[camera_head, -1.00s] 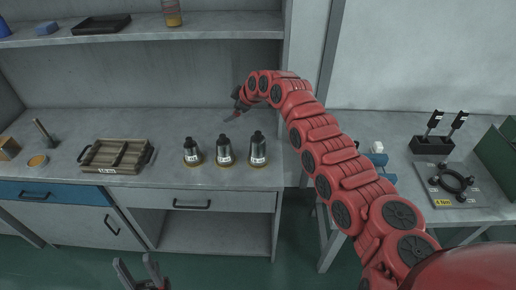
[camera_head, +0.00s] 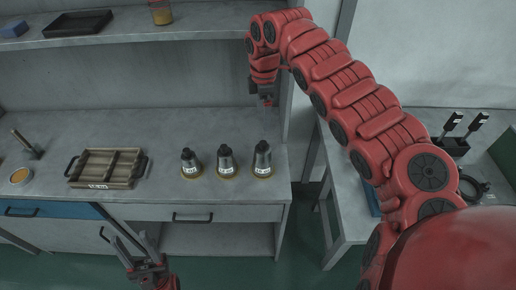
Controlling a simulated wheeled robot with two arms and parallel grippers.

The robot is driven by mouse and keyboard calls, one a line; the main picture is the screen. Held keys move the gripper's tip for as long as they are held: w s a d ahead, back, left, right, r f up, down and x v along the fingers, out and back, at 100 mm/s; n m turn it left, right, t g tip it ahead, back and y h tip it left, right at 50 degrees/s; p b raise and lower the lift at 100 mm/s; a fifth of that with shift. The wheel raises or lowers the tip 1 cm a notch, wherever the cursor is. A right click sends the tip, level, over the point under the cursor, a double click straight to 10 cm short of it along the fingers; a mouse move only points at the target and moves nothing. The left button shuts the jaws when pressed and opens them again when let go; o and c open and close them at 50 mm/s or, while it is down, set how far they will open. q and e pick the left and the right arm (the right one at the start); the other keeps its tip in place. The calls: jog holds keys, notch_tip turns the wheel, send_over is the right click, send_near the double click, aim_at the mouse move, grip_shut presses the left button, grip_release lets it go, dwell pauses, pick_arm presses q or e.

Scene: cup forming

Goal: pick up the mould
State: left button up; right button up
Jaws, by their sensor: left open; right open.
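Three dark metal, bottle-shaped pieces with white labels and tan bases stand upright in a row on the grey counter; I take these as the moulds: a left one (camera_head: 190,163), a middle one (camera_head: 226,162) and a right one (camera_head: 262,159). My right gripper (camera_head: 267,103) points down above and behind the right mould, apart from it and empty. It is open, though its finger gap is hard to see. My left gripper (camera_head: 130,239) is open and empty in front of the cabinet, low in the view.
A wooden divided tray (camera_head: 108,168) with dark handles sits left of the moulds. A shelf (camera_head: 120,36) holding a dark tray (camera_head: 78,23) and an amber jar (camera_head: 161,13) hangs above. My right arm covers much of the right table (camera_head: 349,195). Counter between tray and moulds is clear.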

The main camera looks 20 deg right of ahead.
aim_at(263, 151)
jog(key=f, duration=0.1)
jog(key=f+p, duration=0.2)
jog(key=shift+s+f, duration=0.25)
jog(key=shift+f, duration=0.1)
notch_tip(263, 151, down, 7)
jog(key=shift+w+r+p, duration=0.1)
jog(key=shift+p, duration=0.4)
jog(key=shift+f, duration=0.6)
jog(key=f+p, duration=0.1)
jog(key=f, duration=0.1)
jog(key=f+p, duration=0.1)
jog(key=shift+s+f, duration=0.2)
jog(key=shift+f, duration=0.2)
jog(key=shift+d+f, duration=0.1)
jog(key=shift+f, duration=0.7)
grip_shut()
